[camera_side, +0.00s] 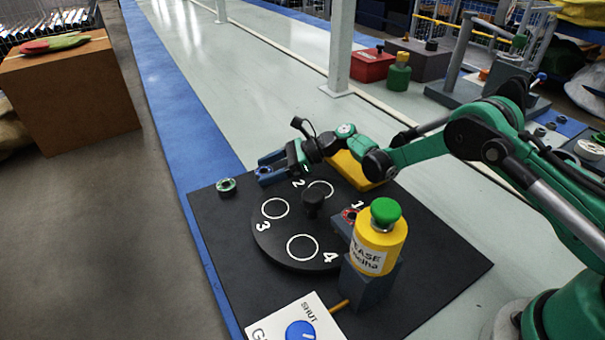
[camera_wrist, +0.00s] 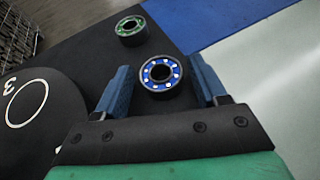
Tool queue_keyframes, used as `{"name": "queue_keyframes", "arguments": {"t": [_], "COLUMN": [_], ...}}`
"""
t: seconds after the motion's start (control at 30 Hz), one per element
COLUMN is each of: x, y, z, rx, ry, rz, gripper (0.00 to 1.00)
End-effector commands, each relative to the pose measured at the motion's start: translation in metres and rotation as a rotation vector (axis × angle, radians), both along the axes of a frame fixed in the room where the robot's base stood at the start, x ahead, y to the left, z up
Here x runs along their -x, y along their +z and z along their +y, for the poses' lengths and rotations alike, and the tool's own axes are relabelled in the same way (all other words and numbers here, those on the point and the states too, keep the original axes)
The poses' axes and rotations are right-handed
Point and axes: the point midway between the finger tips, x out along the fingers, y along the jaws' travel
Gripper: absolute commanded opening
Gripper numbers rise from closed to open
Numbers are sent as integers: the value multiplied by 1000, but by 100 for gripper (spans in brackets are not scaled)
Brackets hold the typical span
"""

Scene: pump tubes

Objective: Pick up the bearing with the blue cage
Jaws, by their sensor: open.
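The bearing with the blue cage (camera_wrist: 161,74) lies on the black mat, between the two blue fingers of my gripper (camera_wrist: 159,88) in the wrist view. The gripper is open, with a gap on each side of the bearing. In the side view my gripper (camera_side: 272,167) is low over the back left of the mat, and the blue-caged bearing (camera_side: 263,171) shows in part between its fingers. A bearing with a green cage (camera_wrist: 130,29) lies nearby on the mat; it also shows in the side view (camera_side: 226,185), left of my gripper.
A black turntable (camera_side: 277,241) with numbered white rings and a centre knob is beside my gripper. A red-caged bearing (camera_side: 350,215) sits near position 1. A yellow grease can (camera_side: 378,242) with a green top stands at the front right. The mat's left front (camera_side: 225,235) is clear.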

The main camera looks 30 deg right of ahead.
Motion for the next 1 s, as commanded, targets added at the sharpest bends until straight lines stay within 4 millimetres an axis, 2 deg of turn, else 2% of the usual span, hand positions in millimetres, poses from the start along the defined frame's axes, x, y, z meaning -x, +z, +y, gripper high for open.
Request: {"name": "queue_keyframes", "arguments": {"t": [0.23,0.47,0.8,1.0], "x": [-1,-1,-1,-1], "y": [0,0,2,19], "z": [1,1,1,1], "rx": [1,1,1,1], "ry": [-1,-1,-1,-1], "rz": [0,-1,-1,-1], "gripper": [65,0,0,0]}}
